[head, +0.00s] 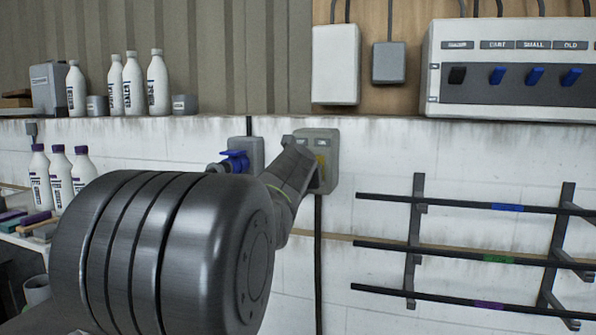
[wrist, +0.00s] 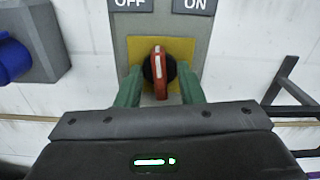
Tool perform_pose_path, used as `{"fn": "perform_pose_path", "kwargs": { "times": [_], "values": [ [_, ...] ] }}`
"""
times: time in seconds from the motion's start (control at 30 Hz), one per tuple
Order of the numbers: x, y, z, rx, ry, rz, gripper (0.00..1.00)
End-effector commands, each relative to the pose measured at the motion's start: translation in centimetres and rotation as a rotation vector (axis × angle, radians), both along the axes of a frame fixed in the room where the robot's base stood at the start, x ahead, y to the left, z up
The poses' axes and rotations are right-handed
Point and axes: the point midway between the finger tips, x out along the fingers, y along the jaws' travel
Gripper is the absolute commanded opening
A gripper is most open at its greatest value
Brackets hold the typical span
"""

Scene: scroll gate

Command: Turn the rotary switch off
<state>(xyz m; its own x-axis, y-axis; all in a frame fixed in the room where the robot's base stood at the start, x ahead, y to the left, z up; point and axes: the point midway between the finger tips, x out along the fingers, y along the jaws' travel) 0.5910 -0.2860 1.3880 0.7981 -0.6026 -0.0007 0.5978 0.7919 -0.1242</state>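The rotary switch (wrist: 159,72) has a red handle on a dark round base, set on a yellow plate. The handle stands close to upright in the wrist view. An OFF label (wrist: 131,4) is above left and an ON label (wrist: 193,5) is above right. In the head view the grey switch box (head: 320,138) hangs on the wall, its knob hidden behind my arm. My gripper (wrist: 160,85) is open, with one green finger on each side of the handle. Gaps show between handle and fingers; I cannot tell how deep they reach.
A grey box with a blue plug (head: 235,161) sits just left of the switch; its blue part (wrist: 12,60) shows in the wrist view. A rack of dark bars (head: 455,246) is on the right. A panel with several blue switches (head: 510,75) is above right. Bottles (head: 158,85) stand on a ledge.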

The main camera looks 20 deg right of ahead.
Motion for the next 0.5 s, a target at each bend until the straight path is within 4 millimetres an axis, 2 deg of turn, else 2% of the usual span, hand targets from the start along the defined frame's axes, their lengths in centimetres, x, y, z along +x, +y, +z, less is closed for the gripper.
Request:
{"fn": "perform_pose_path", "kwargs": {
  "times": [0.3, 0.47, 0.5],
  "values": [
    [0.16, -0.11, -0.01, 0.000, 0.000, 0.000, 0.34],
    [0.14, -0.09, 0.00, -0.001, 0.001, 0.000, 0.03],
    [0.14, -0.09, 0.00, -0.001, 0.001, 0.000, 0.00]
  ]
}}
